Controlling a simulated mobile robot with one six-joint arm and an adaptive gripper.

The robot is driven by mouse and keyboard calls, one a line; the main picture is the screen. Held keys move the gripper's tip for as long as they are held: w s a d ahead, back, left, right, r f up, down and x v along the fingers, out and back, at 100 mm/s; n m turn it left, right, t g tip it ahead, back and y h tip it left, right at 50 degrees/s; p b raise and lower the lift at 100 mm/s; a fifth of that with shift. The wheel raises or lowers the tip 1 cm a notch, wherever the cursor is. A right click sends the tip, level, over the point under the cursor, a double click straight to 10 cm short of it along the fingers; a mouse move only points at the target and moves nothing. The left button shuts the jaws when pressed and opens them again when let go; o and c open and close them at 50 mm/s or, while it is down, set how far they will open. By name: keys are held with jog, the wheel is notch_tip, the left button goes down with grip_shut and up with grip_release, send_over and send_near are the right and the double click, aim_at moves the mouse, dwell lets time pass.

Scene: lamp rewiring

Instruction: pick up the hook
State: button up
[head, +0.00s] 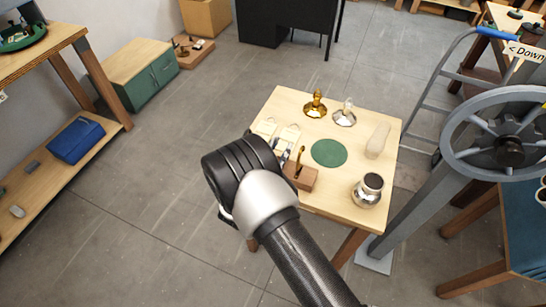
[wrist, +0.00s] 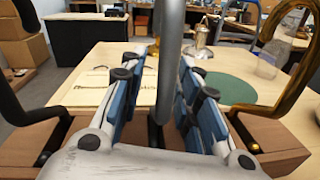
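In the wrist view, a grey metal hook (wrist: 168,70) stands upright between the two blue-padded fingers of my gripper (wrist: 168,85). Its top runs out of the picture. The fingers are apart, with narrow gaps showing beside the lower stem. A black hook (wrist: 22,100) stands to the left and a brass hook (wrist: 290,75) to the right. All are at a wooden block (wrist: 30,142), partly hidden by my gripper. In the head view, the block (head: 303,177) sits at the table's front left with the brass hook (head: 298,160) above it; my arm hides most of my gripper.
The small wooden table (head: 350,205) also bears a green round mat (head: 329,153), a brass fitting (head: 314,106), a silver fitting (head: 344,115), a clear cylinder (head: 378,140) and a metal jar (head: 367,192). A large handwheel (head: 455,122) stands close to the right.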

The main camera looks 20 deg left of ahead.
jog(key=shift+c, duration=0.4)
grip_shut()
